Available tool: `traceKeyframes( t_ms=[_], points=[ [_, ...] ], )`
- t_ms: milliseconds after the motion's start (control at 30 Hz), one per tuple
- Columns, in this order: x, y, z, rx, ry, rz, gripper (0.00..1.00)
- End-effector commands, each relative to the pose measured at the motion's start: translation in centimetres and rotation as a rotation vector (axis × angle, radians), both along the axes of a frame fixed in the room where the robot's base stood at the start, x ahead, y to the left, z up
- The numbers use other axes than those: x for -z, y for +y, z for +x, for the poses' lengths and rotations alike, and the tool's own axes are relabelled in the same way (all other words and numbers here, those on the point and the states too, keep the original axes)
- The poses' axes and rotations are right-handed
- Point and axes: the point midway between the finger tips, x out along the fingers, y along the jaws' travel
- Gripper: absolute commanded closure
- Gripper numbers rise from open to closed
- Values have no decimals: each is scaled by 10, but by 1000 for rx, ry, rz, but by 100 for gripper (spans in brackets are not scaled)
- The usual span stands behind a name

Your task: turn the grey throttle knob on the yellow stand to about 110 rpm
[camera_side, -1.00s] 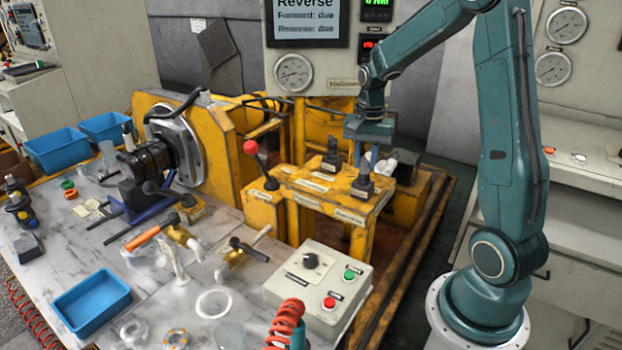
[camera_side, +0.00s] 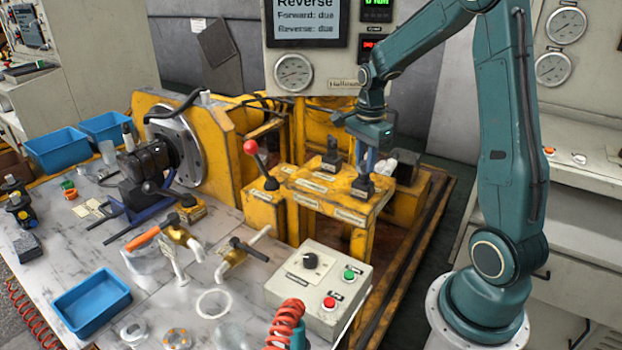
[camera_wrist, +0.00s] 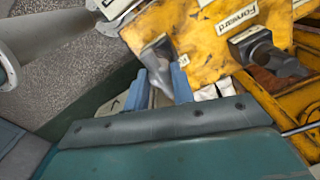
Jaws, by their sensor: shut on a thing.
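The yellow stand (camera_side: 328,192) carries two dark grey knobs on its top. My gripper (camera_side: 367,172) points down over the front right knob (camera_side: 361,188), with its blue fingers shut on that knob's upper part. In the wrist view, the fingers of my gripper (camera_wrist: 161,82) stand either side of the grey knob (camera_wrist: 157,52), which is partly hidden. The other knob (camera_side: 331,158) stands behind it and also shows in the wrist view (camera_wrist: 262,50), near a "Forward" label. The green rpm display (camera_side: 376,3) is cut off at the top and its number is hard to read.
A red-ball lever (camera_side: 250,147) stands left of the knobs. The screen (camera_side: 306,20) reads "Reverse", with Forward and Reverse both "due". A control box (camera_side: 318,285) with red and green buttons sits in front of the stand.

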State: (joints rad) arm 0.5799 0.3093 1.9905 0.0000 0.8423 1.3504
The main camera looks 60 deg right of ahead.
Motion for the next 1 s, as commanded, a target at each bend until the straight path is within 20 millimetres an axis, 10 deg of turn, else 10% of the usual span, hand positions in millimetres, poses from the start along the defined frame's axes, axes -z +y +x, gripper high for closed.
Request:
traceKeyframes(
  t_ms=[800, 833, 1000],
  points=[
    [-1, 0, 0, 177, -2, -1, 98],
    [-1, 0, 0, 177, -2, -1, 72],
    [-1, 0, 0, 176, -2, -1, 54]
  ],
)
